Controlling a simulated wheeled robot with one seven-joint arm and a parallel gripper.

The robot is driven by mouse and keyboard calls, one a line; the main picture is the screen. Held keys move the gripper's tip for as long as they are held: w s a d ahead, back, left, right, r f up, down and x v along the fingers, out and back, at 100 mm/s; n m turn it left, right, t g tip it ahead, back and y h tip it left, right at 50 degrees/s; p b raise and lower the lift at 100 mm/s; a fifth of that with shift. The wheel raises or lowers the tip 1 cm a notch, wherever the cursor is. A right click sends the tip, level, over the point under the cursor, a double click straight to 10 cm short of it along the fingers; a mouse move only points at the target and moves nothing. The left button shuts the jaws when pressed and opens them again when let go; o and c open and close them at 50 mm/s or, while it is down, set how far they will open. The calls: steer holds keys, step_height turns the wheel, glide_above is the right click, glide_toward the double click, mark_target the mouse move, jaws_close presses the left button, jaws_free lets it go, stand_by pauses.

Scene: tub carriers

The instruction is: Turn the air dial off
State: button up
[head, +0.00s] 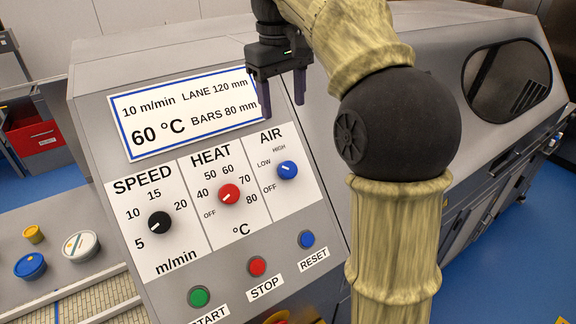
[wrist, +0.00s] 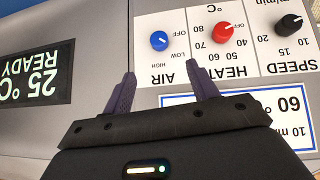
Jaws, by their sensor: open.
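The blue air dial (head: 287,170) sits on the white panel under the word AIR, with OFF at its lower left, LOW at its left and HIGH above. Its small white mark lies on the OFF/LOW side, but exactly which label it points at is hard to tell. The dial also shows in the wrist view (wrist: 159,40), upside down, beyond the fingertips. My gripper (head: 282,106) is open and empty, above the dial in the head view and apart from it. In the wrist view its two dark fingers (wrist: 163,77) point towards the panel, with the dial roughly between their lines.
The red heat dial (head: 229,194) and black speed dial (head: 159,222) sit left of the air dial. Green start (head: 199,297), red stop (head: 257,266) and blue reset (head: 306,239) buttons are below. A sign (head: 190,112) is above. A READY display (wrist: 36,75) shows in the wrist view.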

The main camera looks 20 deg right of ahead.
mark_target(289, 167)
steer(key=f, duration=0.5)
steer(key=d+f, duration=0.1)
steer(key=f, duration=1)
steer(key=shift+w+d, duration=0.15)
steer(key=shift+w, duration=0.2)
steer(key=shift+w+f, duration=0.1)
steer(key=shift+f, duration=0.25)
steer(key=c, duration=0.5)
steer(key=shift+s, duration=0.2)
steer(key=c, duration=0.5)
